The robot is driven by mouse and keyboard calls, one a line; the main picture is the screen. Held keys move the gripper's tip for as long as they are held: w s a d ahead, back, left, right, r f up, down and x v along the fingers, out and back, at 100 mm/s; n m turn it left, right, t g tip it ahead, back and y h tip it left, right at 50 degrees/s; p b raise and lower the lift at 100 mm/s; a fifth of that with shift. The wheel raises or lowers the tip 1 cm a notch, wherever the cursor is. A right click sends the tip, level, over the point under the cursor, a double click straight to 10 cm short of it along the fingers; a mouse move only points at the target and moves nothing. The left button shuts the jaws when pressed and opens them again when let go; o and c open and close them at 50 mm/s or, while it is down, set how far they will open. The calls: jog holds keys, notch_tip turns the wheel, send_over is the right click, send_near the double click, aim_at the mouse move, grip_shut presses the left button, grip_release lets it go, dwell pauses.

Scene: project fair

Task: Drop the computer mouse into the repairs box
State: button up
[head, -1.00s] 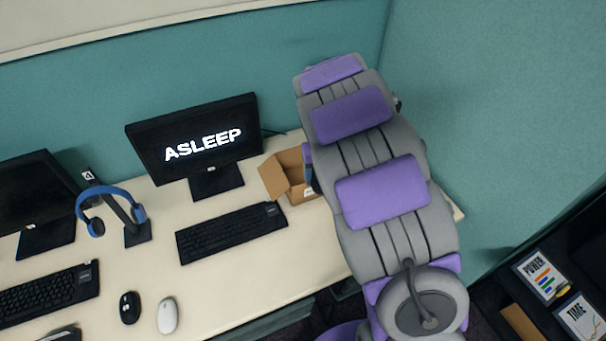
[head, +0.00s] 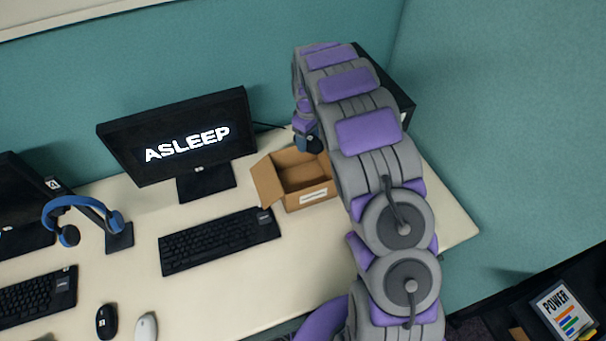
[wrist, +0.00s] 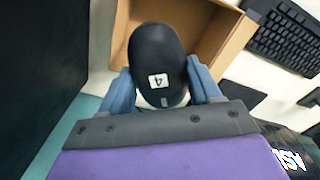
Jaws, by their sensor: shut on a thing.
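The repairs box (head: 303,175) is an open cardboard box with a white label, standing on the desk right of the keyboard. In the wrist view the box (wrist: 232,42) lies beyond the gripper with its opening facing up. My gripper (wrist: 163,88) is shut on a dark computer mouse (wrist: 155,52) with a white tag marked 4. The mouse overlaps the box opening in the wrist view; its exact height above the box is hard to tell. In the head view my gripper (head: 308,143) is at the back right edge of the box, and the mouse is hidden there.
A monitor reading ASLEEP (head: 187,145) and a keyboard (head: 220,240) stand left of the box. A blue headset (head: 85,215) on a stand, a black mouse (head: 106,321) and a white mouse (head: 146,327) are farther left. A dark object stands behind my arm.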

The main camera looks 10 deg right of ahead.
notch_tip(320, 180, down, 6)
jog(key=shift+r+b, duration=0.25)
jog(key=shift+b, duration=0.65)
jog(key=o, duration=1.1)
jog(key=shift+d, duration=0.1)
jog(key=shift+o, duration=0.2)
